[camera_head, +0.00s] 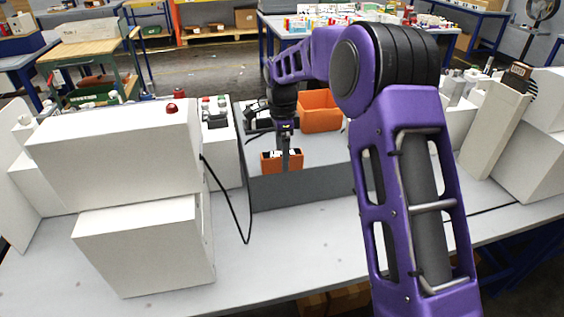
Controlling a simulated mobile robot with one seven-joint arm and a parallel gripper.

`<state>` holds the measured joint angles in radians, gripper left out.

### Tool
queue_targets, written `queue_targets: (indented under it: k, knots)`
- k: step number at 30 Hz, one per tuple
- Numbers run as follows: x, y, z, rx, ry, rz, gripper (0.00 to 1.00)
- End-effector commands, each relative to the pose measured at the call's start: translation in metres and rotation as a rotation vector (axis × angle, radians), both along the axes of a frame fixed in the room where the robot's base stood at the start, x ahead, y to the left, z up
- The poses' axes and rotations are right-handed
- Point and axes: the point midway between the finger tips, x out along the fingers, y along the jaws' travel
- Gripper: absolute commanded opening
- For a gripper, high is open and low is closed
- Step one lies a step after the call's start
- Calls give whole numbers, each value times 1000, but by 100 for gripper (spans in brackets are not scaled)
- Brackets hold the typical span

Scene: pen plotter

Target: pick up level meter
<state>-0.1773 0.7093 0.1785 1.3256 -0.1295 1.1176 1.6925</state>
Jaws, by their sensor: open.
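A small orange object with a dark and white top, which looks like the level meter (270,165), stands in the grey-walled tray area in the middle of the bench. My gripper (286,165) points down right at it. One dark finger shows in front of its orange face. The gripper is open. The other finger is hidden, and I cannot tell whether the fingers touch the object.
An orange bin (320,112) stands just behind and to the right. A dark grey wall (310,187) closes the near side. White boxes (120,150) with a red button stand on the left, with a black cable (233,212) beside them. White panels (495,130) stand on the right. The front bench (300,245) is clear.

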Motion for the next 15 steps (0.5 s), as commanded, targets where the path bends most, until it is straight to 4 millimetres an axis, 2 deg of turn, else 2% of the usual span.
queue_targets:
  k: [3, 11, 15]
  knots:
    - [-1, 1, -12, 0, 2, 0, 80]
    - [0, 1, -14, 1, 0, 1, 80]
    - [0, 1, -13, 1, 0, 1, 55]
